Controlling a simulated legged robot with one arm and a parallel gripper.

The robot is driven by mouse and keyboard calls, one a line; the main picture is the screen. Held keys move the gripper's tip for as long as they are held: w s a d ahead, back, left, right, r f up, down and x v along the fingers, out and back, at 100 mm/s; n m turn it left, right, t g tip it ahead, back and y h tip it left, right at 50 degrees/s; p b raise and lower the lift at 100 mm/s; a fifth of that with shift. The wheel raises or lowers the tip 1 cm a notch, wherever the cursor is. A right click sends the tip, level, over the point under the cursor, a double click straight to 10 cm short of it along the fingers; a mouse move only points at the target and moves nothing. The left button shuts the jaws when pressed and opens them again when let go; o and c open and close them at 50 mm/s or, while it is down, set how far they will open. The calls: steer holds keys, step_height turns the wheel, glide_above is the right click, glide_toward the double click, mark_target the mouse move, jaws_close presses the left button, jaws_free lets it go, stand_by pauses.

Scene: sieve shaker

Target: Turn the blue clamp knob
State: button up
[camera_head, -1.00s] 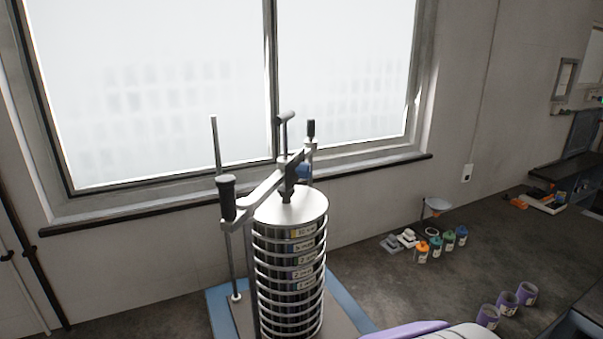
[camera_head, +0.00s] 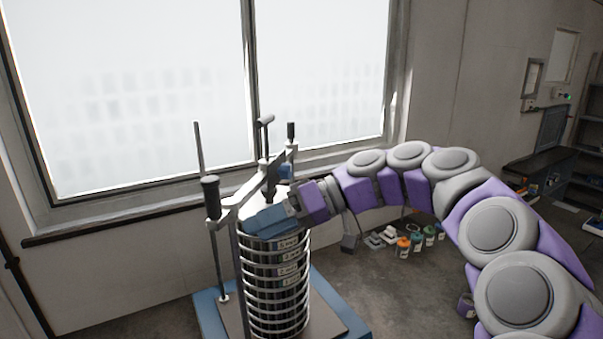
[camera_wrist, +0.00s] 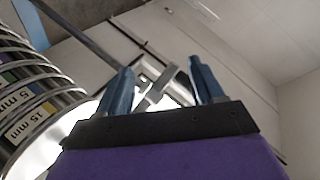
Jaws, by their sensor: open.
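The sieve shaker's sieve stack (camera_head: 275,285) stands upright below a grey clamp bar (camera_head: 245,190). My gripper (camera_head: 264,214) reaches in from the right over the top of the stack, a little below and in front of that blue part. In the wrist view its two blue fingers (camera_wrist: 162,82) are spread apart, with grey clamp parts (camera_wrist: 157,88) beyond the gap. I cannot make out the knob in the wrist view.
Black-handled posts (camera_head: 211,185) rise at the clamp's ends, beside the window. Small coloured bottles (camera_head: 416,242) stand to the right, beyond my arm. A window ledge (camera_head: 120,218) runs behind.

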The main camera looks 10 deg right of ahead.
steer(key=w+d+r+n+t+y, duration=0.1)
steer(key=w+d+r+t+y, duration=0.25)
steer(key=w+d, duration=0.65)
steer(key=w+d+f+n+t+h, duration=0.1)
steer(key=d+f+t, duration=0.1)
steer(key=d, duration=0.5)
steer(key=w+d+f+t, duration=0.1)
steer(key=w+d+t, duration=0.15)
steer(key=d, duration=0.55)
glide_toward(291, 173)
steer(key=b+x, duration=0.2)
steer(key=x, duration=0.2)
steer(key=shift+w+r, duration=0.15)
steer(key=shift+r, duration=0.05)
steer(key=x, duration=0.4)
steer(key=s+x, duration=0.1)
steer(key=x, duration=0.1)
steer(key=shift+a, duration=0.3)
steer(key=shift+w+d+f, duration=0.1)
steer(key=shift+d, duration=0.75)
steer(key=shift+c, duration=1.3)
steer(key=shift+a, duration=0.4)
steer(key=c, duration=0.5)
steer(key=shift+d, duration=0.1)
steer(key=c, duration=0.3)
